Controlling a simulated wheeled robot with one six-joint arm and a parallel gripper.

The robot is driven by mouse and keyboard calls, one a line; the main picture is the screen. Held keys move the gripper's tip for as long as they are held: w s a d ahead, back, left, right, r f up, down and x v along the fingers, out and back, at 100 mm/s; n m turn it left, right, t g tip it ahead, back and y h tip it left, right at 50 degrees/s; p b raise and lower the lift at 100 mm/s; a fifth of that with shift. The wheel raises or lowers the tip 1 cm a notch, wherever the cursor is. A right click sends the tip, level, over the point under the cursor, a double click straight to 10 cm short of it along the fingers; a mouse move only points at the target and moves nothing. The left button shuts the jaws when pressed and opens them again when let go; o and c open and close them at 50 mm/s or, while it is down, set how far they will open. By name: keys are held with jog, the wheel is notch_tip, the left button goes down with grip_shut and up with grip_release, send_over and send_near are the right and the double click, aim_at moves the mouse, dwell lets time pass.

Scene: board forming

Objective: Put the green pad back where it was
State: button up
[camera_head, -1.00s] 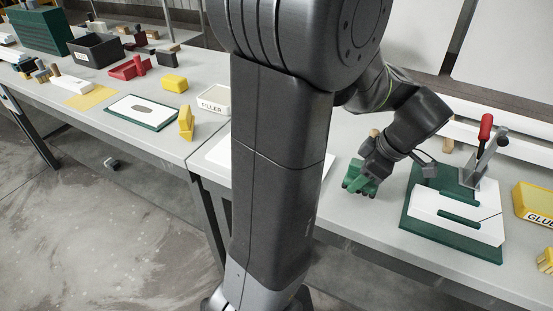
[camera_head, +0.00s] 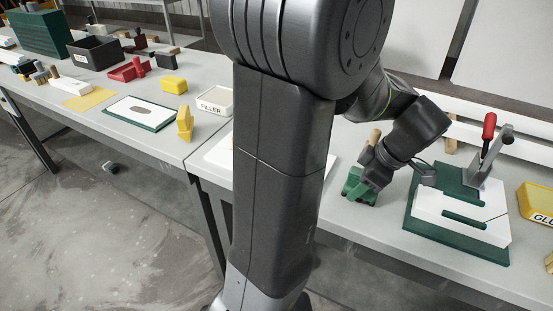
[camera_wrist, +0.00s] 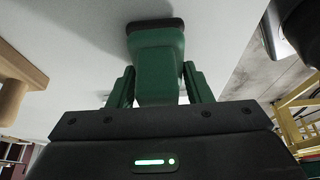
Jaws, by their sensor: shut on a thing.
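The green pad (camera_wrist: 157,62) is a green block with a dark strip along its far end. It sits between the two fingers of my gripper (camera_wrist: 155,88) in the wrist view, and the gripper is shut on it. In the head view the green pad (camera_head: 358,188) is low over or on the grey table, left of the green fixture, with my gripper (camera_head: 366,184) around it. I cannot tell whether the pad touches the table. The wrist view shows a shadow beside its dark end.
The green fixture (camera_head: 454,246) holds white board pieces and a red-handled clamp (camera_head: 488,127). A yellow glue box (camera_head: 537,203) stands to its right. A wooden handle (camera_head: 375,137) stands behind my gripper. The left table holds a filler box (camera_head: 214,101) and several tools.

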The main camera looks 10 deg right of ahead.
jog(key=shift+f, duration=0.25)
jog(key=o, duration=1.5)
jog(key=shift+r, duration=0.15)
jog(key=p+v, duration=0.1)
jog(key=v, duration=1.2)
jog(key=shift+d+r, duration=0.1)
jog(key=shift+r, duration=0.2)
jog(key=shift+f, duration=0.1)
jog(key=b+x, duration=0.1)
jog(key=x, duration=1.2)
jog(key=shift+f, duration=0.2)
jog(key=shift+r, duration=0.2)
